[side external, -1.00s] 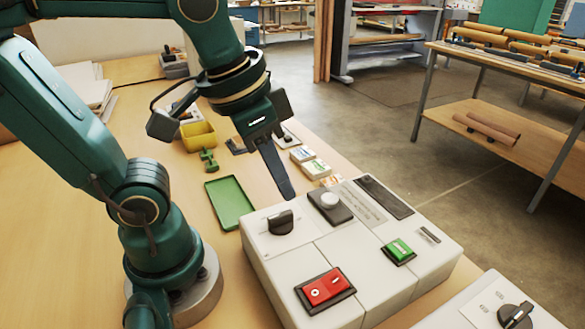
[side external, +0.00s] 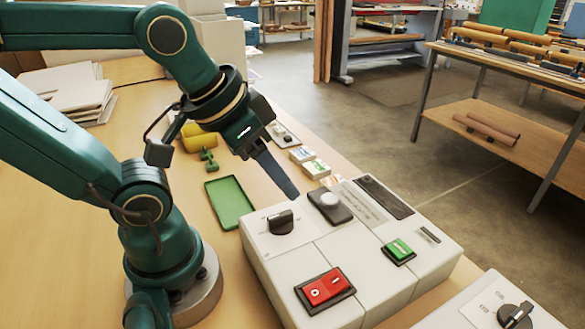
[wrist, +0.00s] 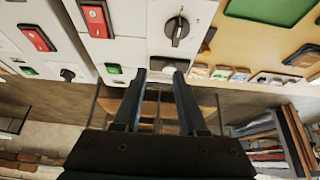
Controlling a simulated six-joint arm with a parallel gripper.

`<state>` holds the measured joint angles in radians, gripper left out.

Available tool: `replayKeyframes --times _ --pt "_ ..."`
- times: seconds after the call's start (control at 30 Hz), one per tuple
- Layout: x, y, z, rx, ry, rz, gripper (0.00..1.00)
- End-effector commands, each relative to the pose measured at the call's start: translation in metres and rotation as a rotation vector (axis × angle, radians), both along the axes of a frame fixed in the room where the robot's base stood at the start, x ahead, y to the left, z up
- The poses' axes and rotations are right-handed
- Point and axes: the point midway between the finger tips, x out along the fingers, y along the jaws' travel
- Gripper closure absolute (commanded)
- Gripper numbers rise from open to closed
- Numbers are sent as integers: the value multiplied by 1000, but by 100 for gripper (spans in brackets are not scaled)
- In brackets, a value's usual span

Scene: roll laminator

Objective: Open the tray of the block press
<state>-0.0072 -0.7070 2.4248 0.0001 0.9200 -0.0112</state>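A white control box (side external: 320,255) stands at the table edge; it also shows in the wrist view (wrist: 142,48). It carries a black knob (side external: 281,222), a round white button (side external: 330,199) on a dark plate, a red rocker switch (side external: 326,287) and a green button (side external: 399,249). I cannot tell for certain which part is the block press or its tray. My gripper (side external: 291,194) hangs above the box's far edge, near the white button and knob. In the wrist view my gripper's (wrist: 159,73) two fingers are apart, with nothing held between them.
A flat green tray (side external: 230,202) lies on the table left of the box. Small cartons (side external: 316,169) and a yellow bin (side external: 199,137) lie behind it. A second white box (side external: 480,308) stands at the lower right. Open floor lies beyond the table edge.

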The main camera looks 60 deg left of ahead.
Motion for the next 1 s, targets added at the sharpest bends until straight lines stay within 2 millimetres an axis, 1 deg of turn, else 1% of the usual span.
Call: replayKeyframes --times 0.13,0.27,0.37,0.5,0.6,0.73,0.83,1.0 --pt "25 12 5 -7 64 70 59" --pt "50 30 1 -18 146 149 59" --pt "68 47 -9 -31 213 214 59" --pt "88 73 -32 -56 314 306 59" --pt "96 91 -51 -76 379 361 59" --pt "97 106 -72 -99 446 411 59" --pt "94 111 -82 -111 479 431 59" --pt "91 115 -95 -120 499 445 59"
